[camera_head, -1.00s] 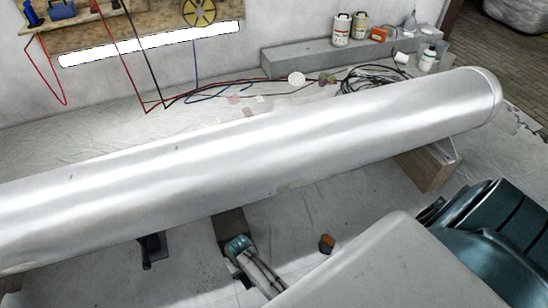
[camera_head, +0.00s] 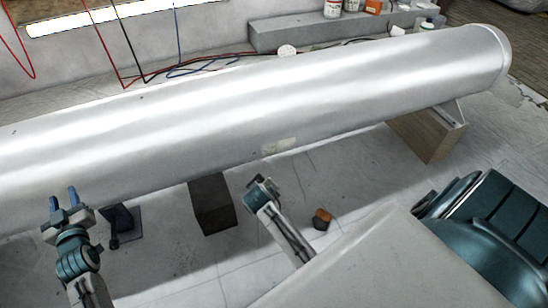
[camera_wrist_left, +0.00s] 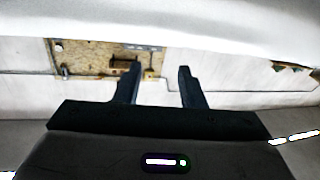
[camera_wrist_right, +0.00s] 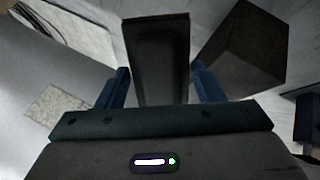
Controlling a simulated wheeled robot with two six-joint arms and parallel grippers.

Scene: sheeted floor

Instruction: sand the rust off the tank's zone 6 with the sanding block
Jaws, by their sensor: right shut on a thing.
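The tank (camera_head: 190,110) is a long silver-white cylinder lying across the head view. A small pale beige patch (camera_head: 279,146) shows low on its near side; a speckled beige patch (camera_wrist_right: 55,105) shows at left in the right wrist view. No zone numbers are readable. My right gripper (camera_head: 262,190) is below and in front of the tank, apart from it. It is shut on a dark block (camera_wrist_right: 157,60), apparently the sanding block. My left gripper (camera_head: 63,198) is open and empty, at the tank's near lower side at left; its spread fingers also show in the left wrist view (camera_wrist_left: 158,85).
A dark support block (camera_head: 212,205) and a wooden block (camera_head: 428,134) stand under the tank. A small orange-and-dark object (camera_head: 321,219) lies on the sheeted floor. A dark stand (camera_head: 120,222) is beside my left gripper. Bottles stand on the ledge (camera_head: 290,35) behind the tank.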

